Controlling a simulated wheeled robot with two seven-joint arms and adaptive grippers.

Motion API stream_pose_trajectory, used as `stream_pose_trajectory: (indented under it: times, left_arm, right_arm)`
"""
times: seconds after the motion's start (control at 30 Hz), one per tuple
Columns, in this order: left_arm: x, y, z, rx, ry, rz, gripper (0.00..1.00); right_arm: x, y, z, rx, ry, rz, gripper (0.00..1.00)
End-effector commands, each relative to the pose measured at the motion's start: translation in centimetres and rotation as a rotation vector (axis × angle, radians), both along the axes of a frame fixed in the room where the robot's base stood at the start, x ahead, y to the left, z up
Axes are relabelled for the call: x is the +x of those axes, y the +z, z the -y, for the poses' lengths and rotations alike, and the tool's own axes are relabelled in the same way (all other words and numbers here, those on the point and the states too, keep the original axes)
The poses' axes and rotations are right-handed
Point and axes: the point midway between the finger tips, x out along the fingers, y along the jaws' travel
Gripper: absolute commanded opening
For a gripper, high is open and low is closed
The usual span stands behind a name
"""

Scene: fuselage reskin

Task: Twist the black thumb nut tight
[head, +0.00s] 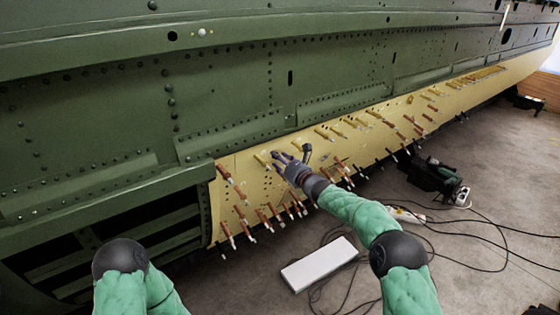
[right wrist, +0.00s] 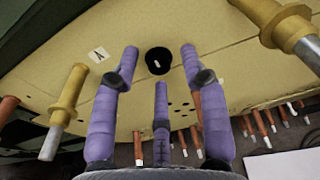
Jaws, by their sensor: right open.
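The black thumb nut (right wrist: 158,61) shows in the right wrist view as a round black piece with a small pale mark, on the cream skin panel (right wrist: 225,55). My right gripper (right wrist: 159,52) has purple fingers, spread open. Two fingertips stand left and right of the nut in the picture, and a third finger points at it from below. No finger appears to touch it. In the head view my right gripper (head: 279,159) is at the panel (head: 240,175); I cannot make out the nut surely there. My left gripper is out of view.
Gold fasteners (right wrist: 69,98) stick out left and at upper right of the gripper, with copper-coloured ones (right wrist: 195,108) below. A white box (head: 320,263) and black cables (head: 490,232) lie on the floor.

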Motion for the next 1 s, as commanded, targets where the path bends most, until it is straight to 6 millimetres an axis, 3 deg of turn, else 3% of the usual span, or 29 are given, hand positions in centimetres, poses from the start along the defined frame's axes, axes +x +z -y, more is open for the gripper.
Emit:
stream_pose_trajectory:
  times: [0.07, 0.2, 0.23, 0.67, 1.0]
  left_arm:
    - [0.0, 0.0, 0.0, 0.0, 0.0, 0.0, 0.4]
    - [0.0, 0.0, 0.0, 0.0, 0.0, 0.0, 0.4]
    - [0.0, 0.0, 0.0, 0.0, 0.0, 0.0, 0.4]
    - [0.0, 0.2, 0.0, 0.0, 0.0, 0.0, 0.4]
    - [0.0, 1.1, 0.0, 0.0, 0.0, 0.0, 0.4]
  right_arm:
    - [0.0, 0.0, 0.0, 0.0, 0.0, 0.0, 0.42]
    - [0.0, 0.0, 0.0, -0.001, 0.0, -0.001, 0.02]
    - [0.0, 0.0, 0.0, -0.001, 0.0, -0.001, 0.0]
    - [0.0, -0.1, 0.1, 0.042, 0.007, -0.034, 0.0]
    - [0.1, -0.3, 0.2, 0.237, 0.039, -0.179, 0.0]
